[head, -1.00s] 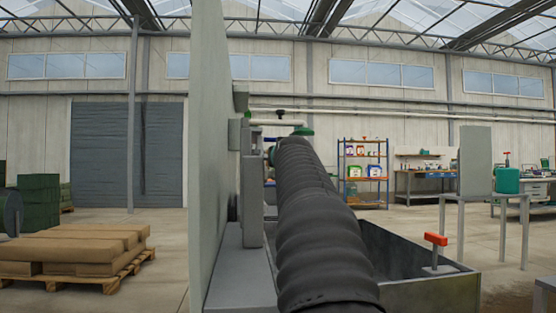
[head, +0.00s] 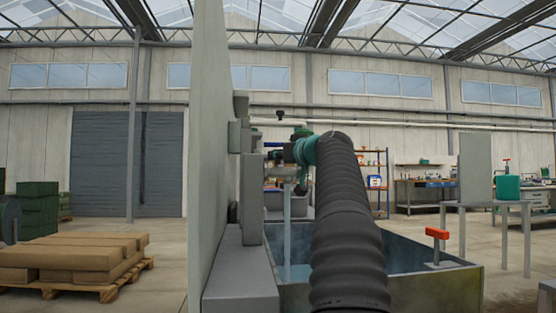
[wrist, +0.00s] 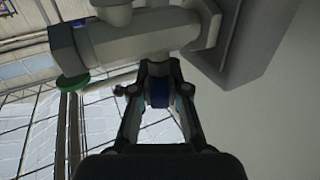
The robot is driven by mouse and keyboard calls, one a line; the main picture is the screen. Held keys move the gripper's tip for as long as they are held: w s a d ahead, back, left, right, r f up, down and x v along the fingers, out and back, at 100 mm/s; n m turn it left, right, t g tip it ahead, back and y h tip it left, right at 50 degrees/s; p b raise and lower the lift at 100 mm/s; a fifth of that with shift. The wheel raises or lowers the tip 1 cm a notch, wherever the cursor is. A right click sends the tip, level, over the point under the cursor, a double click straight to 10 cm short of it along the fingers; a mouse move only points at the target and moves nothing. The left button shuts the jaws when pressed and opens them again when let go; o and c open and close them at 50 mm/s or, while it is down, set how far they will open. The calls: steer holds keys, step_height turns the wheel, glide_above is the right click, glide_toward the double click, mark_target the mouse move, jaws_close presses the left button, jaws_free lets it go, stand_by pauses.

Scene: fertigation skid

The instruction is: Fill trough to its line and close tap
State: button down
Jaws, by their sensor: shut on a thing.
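The grey trough (head: 425,292) stands to the right of the upright panel, with bluish water (head: 300,272) inside. A pale stream (head: 287,230) falls into it from the tap's outlet. I cannot make out the fill line. The grey tap body (wrist: 130,38) fills the top of the wrist view. My gripper (wrist: 160,90) is shut on the blue tap handle (wrist: 159,93), one finger on each side. In the head view my arm hides part of the trough.
A tall grey panel (head: 207,150) stands just left of the tap. A red T-shaped handle (head: 437,233) rises at the trough's right side. Open floor lies between pallet and panel.

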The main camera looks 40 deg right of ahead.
steer(key=n+y, duration=0.1)
steer(key=y+p, duration=0.1)
steer(key=shift+d+r+n+y, duration=0.15)
steer(key=shift+r+n+y, duration=0.05)
steer(key=shift+n+y, duration=0.2)
steer(key=n+y+p, duration=0.2)
steer(key=y+p, duration=0.2)
steer(key=shift+r+n+g, duration=0.1)
steer(key=shift+n+g, duration=0.2)
steer(key=n+g+y+p, duration=0.1)
steer(key=n+y+p, duration=0.1)
steer(key=p, duration=0.1)
steer(key=shift+y, duration=0.4)
steer(key=shift+f+n+g+y+p, duration=0.2)
steer(key=shift+n+g+y+p, duration=0.4)
steer(key=shift+y+p, duration=0.3)
steer(key=shift+f, duration=0.1)
steer(key=c, duration=1.2)
jaws_free()
steer(key=shift+o, duration=0.2)
steer(key=v, duration=1.2)
